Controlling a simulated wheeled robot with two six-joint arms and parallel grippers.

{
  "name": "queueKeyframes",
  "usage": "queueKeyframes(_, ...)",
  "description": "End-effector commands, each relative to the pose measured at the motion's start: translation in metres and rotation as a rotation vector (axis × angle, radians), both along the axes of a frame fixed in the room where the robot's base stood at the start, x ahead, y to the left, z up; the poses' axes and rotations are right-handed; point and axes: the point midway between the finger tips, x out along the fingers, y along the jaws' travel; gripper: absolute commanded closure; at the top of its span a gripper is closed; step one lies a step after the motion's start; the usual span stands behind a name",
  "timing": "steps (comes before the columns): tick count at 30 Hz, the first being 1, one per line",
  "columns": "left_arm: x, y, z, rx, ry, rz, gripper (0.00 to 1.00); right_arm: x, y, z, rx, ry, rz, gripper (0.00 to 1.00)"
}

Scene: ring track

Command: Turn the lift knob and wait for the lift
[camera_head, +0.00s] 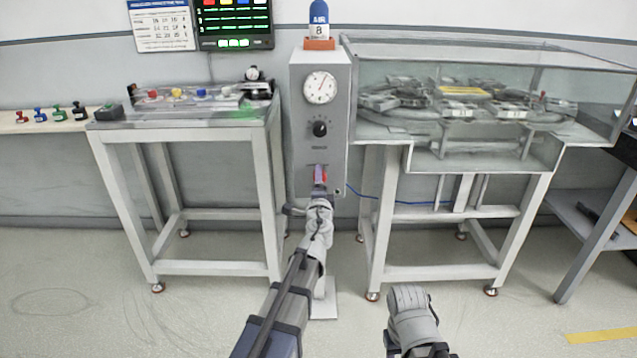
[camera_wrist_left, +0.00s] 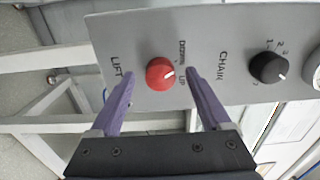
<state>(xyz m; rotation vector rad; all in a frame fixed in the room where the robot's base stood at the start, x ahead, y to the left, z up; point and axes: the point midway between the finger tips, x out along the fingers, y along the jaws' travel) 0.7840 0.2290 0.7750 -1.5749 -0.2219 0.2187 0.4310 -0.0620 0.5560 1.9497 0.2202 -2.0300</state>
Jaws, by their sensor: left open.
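The control box (camera_head: 305,130) stands between two tables. Its red lift knob (camera_wrist_left: 158,78) shows close up in the left wrist view, beside the LIFT label. The knob's white mark points right, toward the DOWN and UP labels; I cannot tell exactly which it is set to. My left gripper (camera_wrist_left: 160,72) is open, with one purple finger on each side of the knob and gaps visible. In the head view my left gripper (camera_head: 320,174) is at the lower front of the box, mostly covering the knob. My right arm shows at the bottom, its fingers out of view.
A black CHAIN knob (camera_wrist_left: 268,68) is beside the lift knob. A gauge (camera_head: 320,87) is on the box. A glass-covered ring track table (camera_head: 480,155) stands right, and a table with small coloured parts (camera_head: 185,120) left.

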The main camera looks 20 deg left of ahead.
Motion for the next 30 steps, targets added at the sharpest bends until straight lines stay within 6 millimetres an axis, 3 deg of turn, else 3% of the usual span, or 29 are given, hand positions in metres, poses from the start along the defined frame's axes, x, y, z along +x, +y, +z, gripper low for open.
queueKeyframes(13, -0.065, -0.018, 0.000, -0.001, 0.000, -0.001, 0.19, 0.000, 0.000, 0.000, 0.000, 0.000, 0.000, 0.50)
queueKeyframes(25, -0.070, -0.020, -0.001, -0.005, 0.001, 0.004, 0.19, 0.000, 0.000, 0.000, 0.000, 0.000, 0.000, 0.50)
queueKeyframes(30, -0.085, -0.014, -0.016, -0.155, 0.022, 0.107, 0.19, 0.000, 0.000, 0.000, 0.000, 0.000, 0.000, 0.50)
